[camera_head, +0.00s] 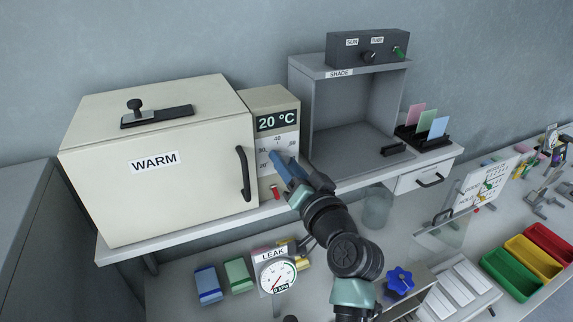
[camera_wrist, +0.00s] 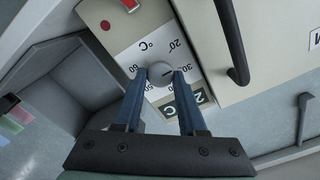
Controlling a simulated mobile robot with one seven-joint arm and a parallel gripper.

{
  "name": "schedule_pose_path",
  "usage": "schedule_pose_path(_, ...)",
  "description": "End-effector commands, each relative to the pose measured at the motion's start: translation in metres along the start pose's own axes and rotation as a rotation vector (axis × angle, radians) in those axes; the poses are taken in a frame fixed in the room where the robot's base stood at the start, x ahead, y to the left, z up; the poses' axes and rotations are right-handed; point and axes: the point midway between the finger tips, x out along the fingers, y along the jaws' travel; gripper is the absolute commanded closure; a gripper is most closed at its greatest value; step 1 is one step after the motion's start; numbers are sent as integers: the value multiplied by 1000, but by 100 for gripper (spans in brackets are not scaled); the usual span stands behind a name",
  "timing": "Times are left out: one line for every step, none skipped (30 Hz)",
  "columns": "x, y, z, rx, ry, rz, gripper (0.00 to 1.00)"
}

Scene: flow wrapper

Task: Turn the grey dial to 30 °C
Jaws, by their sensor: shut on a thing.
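The grey dial (camera_wrist: 159,74) is round and sits on a white scale plate marked in °C; in the head view my fingers hide most of it. My gripper (camera_head: 277,158) reaches the panel from the lower right. In the wrist view my gripper (camera_wrist: 160,76) has its two blue fingers on either side of the dial, shut on it. A short dark mark on the dial points roughly towards the 30 label, but its exact setting is hard to read. The display (camera_head: 277,121) above reads 20 °C; part of the display (camera_wrist: 188,103) shows in the wrist view.
The WARM cabinet (camera_head: 160,160) with a black handle (camera_head: 243,174) stands left of the panel. A red switch (camera_head: 275,192) is below the dial. A grey SHADE box (camera_head: 300,110) stands to the right. The LEAK gauge (camera_head: 277,275) is below.

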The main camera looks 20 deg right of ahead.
Motion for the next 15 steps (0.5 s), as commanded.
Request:
schedule_pose_path(0,1,1,44,-2,1,100)
schedule_pose_path(0,1,1,73,-2,1,100)
schedule_pose_path(0,1,1,109,-3,1,100)
schedule_pose_path(0,0,1,136,-3,1,100)
schedule_pose_path(0,0,1,162,-3,1,100)
schedule_pose_path(0,1,1,197,-3,1,100)
schedule_pose_path(0,1,1,222,-2,2,100)
schedule_pose_path(0,1,1,247,-2,2,100)
schedule_pose_path(0,1,1,278,-2,2,100)
schedule_pose_path(0,1,1,299,-3,1,100)
schedule_pose_path(0,1,1,321,-3,1,100)
schedule_pose_path(0,1,1,347,-3,1,100)
schedule_pose_path(0,1,1,365,-3,1,100)
schedule_pose_path(0,1,1,384,-3,2,100)
schedule_pose_path(0,2,1,405,-2,2,100)
